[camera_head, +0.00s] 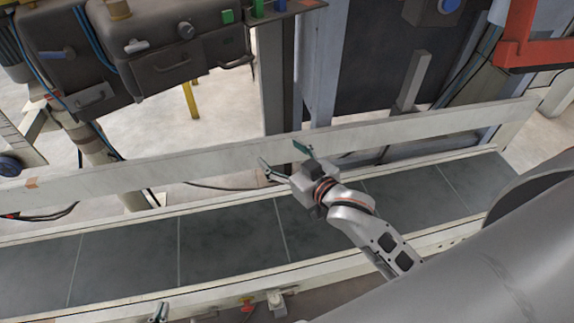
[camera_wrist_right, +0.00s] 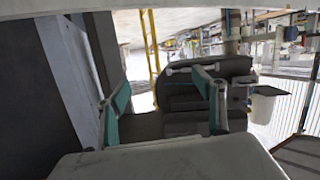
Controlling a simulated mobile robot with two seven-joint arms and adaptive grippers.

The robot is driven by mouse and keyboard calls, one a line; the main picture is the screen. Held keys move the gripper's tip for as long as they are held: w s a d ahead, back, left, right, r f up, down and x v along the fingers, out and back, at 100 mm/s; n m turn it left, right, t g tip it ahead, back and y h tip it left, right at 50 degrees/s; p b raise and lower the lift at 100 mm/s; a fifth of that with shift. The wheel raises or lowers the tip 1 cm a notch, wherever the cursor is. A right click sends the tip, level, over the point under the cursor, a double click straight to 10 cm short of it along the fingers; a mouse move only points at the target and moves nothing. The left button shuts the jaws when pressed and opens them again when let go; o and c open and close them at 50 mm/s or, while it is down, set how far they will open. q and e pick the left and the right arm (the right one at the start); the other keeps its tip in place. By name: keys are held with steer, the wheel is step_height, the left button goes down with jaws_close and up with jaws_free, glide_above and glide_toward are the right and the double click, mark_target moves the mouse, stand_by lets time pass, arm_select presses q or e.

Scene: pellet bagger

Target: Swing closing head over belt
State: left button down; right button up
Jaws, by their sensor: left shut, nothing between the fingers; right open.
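The closing head (camera_head: 150,65), a dark brown housing with handles, hangs at the upper left, beyond the pale side rail. The dark grey belt (camera_head: 230,240) runs across below, and the part in front of the head is bare. My right gripper (camera_head: 283,155) is open and empty above the belt near the rail, right of the head and apart from it. In the right wrist view the head (camera_wrist_right: 182,95) shows between and behind the teal-padded fingers.
A pale rail (camera_head: 210,168) runs along the belt's far side, between belt and head. A grey column (camera_head: 275,80) stands right of the head. A red-orange frame (camera_head: 535,60) is at the upper right. My arm covers the lower right.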

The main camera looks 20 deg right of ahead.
steer(key=shift+s+d+f, duration=0.1)
steer(key=shift+s+f, duration=0.2)
steer(key=shift+f, duration=0.25)
steer(key=shift+s+f, duration=0.3)
steer(key=shift+f, duration=0.25)
